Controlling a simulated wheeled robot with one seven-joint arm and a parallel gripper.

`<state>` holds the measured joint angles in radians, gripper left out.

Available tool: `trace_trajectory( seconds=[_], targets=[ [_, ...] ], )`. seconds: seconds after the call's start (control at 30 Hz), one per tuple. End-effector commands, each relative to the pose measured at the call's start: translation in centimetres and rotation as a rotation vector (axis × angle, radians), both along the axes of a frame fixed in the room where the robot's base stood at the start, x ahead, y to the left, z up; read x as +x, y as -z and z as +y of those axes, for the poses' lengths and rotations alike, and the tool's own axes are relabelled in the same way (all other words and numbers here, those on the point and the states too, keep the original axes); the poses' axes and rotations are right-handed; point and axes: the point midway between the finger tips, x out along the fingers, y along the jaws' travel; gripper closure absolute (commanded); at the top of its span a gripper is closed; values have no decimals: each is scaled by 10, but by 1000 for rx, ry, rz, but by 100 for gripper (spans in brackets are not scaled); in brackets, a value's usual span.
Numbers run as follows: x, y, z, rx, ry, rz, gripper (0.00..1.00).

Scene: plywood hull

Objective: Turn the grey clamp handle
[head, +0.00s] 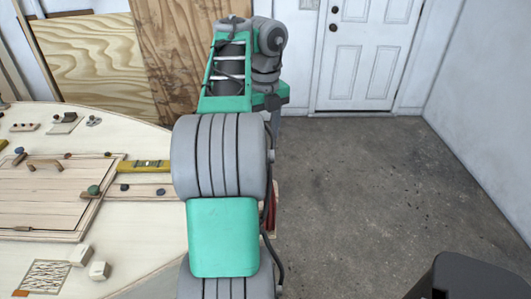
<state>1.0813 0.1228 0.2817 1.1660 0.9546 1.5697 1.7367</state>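A small grey fitting (94,121) sits on the far part of the pale plywood hull (150,240), at the left of the head view. Another small fitting with a dark grey top (64,117) is on a flat plate just left of it. I cannot tell which of these, if either, is the grey clamp handle; both are too small to read. My arm rises through the middle of the picture, to the right of these fittings. My gripper is hidden behind the arm's far links, so its fingers do not show.
On the hull are a hatch panel (40,200) with a wooden handle (44,163), a green knob (93,190), a yellow level (145,166) and pale blocks (98,270). Plywood sheets (95,60) lean behind. The concrete floor (370,190) at right is clear up to a white door (368,50).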

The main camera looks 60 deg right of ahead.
Motion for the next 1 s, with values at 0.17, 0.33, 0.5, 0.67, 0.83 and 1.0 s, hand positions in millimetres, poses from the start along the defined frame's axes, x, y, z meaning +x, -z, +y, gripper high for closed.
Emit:
trace_trajectory(
  seconds=[0.17,0.33,0.5,0.67,0.83,1.0],
  targets=[
    [0,36,0,1,0,-1,59],
    [0,67,0,1,-2,-1,59],
    [0,77,0,-1,-3,-1,59],
    [0,76,0,0,-4,-1,59],
    [0,76,0,1,-4,-1,66],
    [0,76,0,1,-4,-1,80]
  ],
)
